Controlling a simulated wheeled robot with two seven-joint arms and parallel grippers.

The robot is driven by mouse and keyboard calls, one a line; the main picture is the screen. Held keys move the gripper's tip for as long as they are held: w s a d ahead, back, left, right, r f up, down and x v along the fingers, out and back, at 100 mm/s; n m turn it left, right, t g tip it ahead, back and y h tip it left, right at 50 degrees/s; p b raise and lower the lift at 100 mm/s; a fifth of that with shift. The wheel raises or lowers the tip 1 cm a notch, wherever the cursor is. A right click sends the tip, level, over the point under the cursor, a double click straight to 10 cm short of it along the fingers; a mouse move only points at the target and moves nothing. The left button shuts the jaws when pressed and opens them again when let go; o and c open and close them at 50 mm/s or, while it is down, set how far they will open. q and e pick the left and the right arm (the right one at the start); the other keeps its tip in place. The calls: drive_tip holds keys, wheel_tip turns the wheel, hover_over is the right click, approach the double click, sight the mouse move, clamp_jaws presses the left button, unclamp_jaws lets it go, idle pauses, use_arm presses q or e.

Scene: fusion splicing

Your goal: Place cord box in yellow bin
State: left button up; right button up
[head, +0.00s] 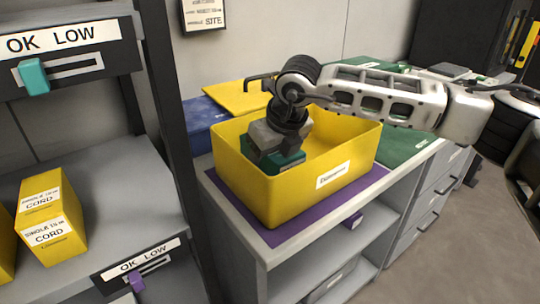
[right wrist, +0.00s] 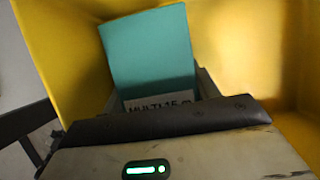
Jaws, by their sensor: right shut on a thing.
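The yellow bin (head: 275,205) stands on a purple mat, with a white label on its front wall. My right gripper (head: 278,148) reaches down inside it from above, toward its left half. It is shut on a teal box (head: 285,164), which also shows in the right wrist view (right wrist: 150,55) with printing that reads "MULTI 15 m". The box is within the bin's walls; I cannot tell whether it touches the floor, which is largely hidden. Yellow boxes marked "CORD" (head: 56,245) sit on the left shelf. My left gripper is not in view.
The purple mat (head: 267,240) covers a grey shelf unit's top. Drawers are at the right.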

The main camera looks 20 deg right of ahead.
drive_tip(key=shift+r, duration=0.1)
drive_tip(key=shift+f, duration=0.2)
drive_tip(key=o, duration=1.2)
drive_tip(key=shift+r, duration=0.1)
drive_tip(key=shift+r, duration=0.25)
drive_tip(key=v, duration=1.1)
drive_tip(key=shift+s+r, duration=0.15)
drive_tip(key=shift+r, duration=0.15)
